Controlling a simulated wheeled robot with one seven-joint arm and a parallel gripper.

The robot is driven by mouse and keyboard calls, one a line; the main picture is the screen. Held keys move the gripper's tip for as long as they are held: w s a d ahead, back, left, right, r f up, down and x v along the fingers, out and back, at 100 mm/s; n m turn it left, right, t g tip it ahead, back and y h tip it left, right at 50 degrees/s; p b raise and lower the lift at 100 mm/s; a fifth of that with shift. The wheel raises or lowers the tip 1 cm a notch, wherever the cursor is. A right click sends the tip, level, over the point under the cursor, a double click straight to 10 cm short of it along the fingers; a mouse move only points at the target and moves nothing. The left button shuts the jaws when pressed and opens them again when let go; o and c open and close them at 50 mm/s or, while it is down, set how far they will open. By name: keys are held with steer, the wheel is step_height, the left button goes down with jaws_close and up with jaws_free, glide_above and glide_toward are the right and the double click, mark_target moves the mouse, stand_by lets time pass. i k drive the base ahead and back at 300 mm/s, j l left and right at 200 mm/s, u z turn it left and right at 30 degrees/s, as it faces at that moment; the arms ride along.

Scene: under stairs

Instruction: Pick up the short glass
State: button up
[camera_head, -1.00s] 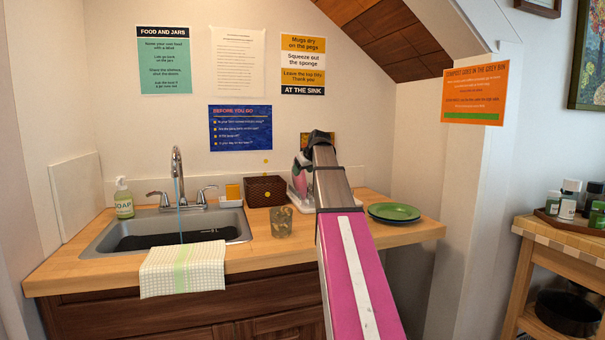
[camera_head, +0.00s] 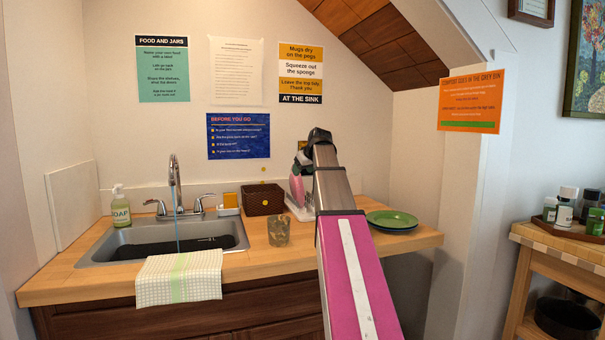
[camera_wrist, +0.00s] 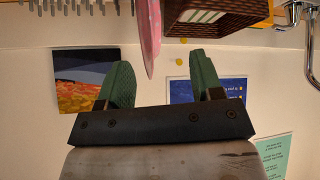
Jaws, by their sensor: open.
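The short glass (camera_head: 278,232) is a clear, brownish tumbler. It stands upright on the wooden counter (camera_head: 320,244), to the right of the sink and just in front of the dark basket. My arm crosses the head view to the right of the glass, and my gripper is at its far end, mostly hidden there.
A dark woven basket (camera_head: 263,199) stands behind the glass; it also shows in the wrist view (camera_wrist: 218,18). A rack with a pink plate (camera_head: 297,188) is close to my arm's end. Green plates (camera_head: 392,219) lie right of my arm. The sink (camera_head: 165,250) is left.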

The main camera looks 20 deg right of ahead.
mark_target(279, 226)
steer(key=k+l, duration=0.15)
steer(key=k, duration=0.35)
steer(key=k+l, duration=0.15)
steer(key=k, duration=0.35)
steer(key=k+l, duration=0.2)
steer(key=k, duration=0.25)
